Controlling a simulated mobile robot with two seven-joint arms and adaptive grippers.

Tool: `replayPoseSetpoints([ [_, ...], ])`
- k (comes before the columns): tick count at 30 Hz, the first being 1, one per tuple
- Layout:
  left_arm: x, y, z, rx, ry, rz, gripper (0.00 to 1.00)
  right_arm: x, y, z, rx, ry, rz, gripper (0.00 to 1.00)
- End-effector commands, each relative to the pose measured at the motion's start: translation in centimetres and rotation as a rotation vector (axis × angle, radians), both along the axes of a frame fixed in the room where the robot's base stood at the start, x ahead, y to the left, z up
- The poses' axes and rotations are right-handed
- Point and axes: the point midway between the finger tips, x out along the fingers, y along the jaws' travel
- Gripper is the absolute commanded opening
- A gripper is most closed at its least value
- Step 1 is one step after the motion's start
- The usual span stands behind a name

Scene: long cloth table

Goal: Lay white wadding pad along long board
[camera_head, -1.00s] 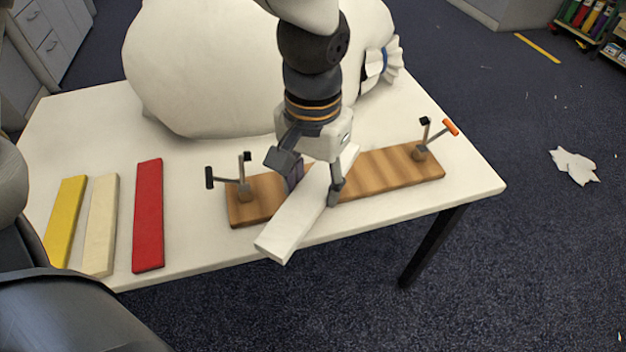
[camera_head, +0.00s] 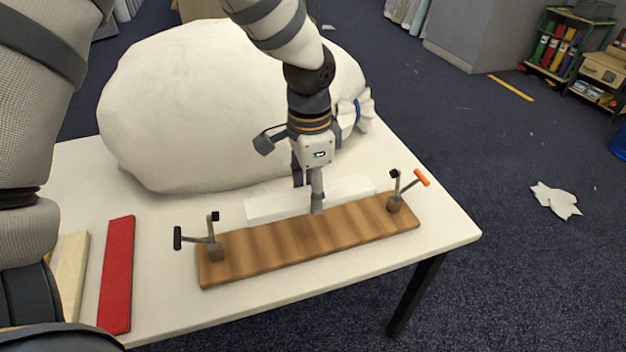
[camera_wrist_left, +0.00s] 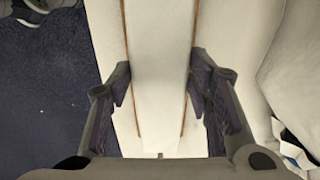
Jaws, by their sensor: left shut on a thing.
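The white wadding pad (camera_head: 265,208) is a long flat bar. My left gripper (camera_head: 312,203) is shut across its middle, one finger on each long side. In the head view the pad runs nearly parallel to the long wooden board (camera_head: 300,240) and shows just past its far edge. In the left wrist view the pad (camera_wrist_left: 160,70) passes between the fingers (camera_wrist_left: 160,95), with a thin brown strip along each side, so it looks held above the board. The board carries a black-handled clamp (camera_head: 214,247) at left and an orange-handled clamp (camera_head: 397,203) at right. My right gripper is out of view.
A big white stuffed sack (camera_head: 210,110) stands close behind the pad. A red bar (camera_head: 117,275) and a cream bar (camera_head: 71,275) lie on the left of the white table (camera_head: 170,285). The table's front edge is just before the board.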

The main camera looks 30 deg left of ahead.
Motion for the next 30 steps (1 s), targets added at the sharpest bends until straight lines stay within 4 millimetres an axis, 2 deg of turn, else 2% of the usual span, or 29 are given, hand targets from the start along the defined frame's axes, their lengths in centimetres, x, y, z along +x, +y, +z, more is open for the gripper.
replayPoseSetpoints([
  [6, -0.1, 0.0, -2.4, 0.001, 0.006, 0.0, 0.27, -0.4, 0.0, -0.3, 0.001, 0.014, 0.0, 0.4],
  [18, -0.2, 0.0, -7.7, 0.0, 0.011, 0.001, 0.27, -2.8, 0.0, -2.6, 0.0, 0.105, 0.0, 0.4],
  [30, 0.0, 0.0, -8.5, 0.0, 0.0, 0.002, 0.27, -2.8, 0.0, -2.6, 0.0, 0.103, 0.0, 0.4],
])
